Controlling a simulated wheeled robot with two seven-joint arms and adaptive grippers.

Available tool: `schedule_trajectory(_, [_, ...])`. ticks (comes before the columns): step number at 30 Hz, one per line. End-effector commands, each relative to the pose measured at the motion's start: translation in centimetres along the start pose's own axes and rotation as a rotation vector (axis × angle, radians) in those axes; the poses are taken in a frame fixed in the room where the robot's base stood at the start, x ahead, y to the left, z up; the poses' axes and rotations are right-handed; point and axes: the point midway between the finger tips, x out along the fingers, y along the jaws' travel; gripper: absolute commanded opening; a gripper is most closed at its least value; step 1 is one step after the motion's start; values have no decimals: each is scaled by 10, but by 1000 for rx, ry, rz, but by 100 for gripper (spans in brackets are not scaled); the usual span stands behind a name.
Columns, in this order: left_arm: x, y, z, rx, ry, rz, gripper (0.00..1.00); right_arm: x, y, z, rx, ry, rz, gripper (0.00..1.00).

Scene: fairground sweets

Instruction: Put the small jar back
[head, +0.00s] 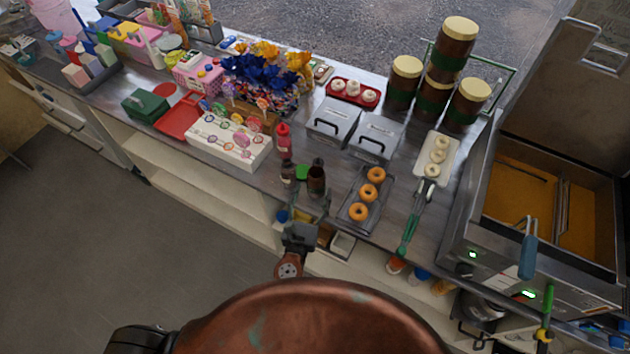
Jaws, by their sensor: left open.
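Which of these is the task's small jar is unclear. My left gripper (308,205) is open at the counter edge, just in front of the dark jars, fingers pointing toward them. I cannot tell whether it touches one. My right gripper is out of view.
Large cream-lidded jars (405,80) are stacked at the back. A red bottle (283,140) stands behind the dark jars. A doughnut tray (348,215) is to their right, a white sweets box (222,158) to their left. A fryer (468,230) is far right.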

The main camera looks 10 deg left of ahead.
Motion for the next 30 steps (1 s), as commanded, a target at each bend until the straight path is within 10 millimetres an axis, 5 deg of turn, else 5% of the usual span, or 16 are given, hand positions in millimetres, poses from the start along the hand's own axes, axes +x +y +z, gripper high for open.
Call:
schedule_trajectory(10, [-58,1,-2,0,2,2,59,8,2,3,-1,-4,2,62])
schedule_trajectory(30, [-65,0,0,0,0,1,59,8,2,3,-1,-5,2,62])
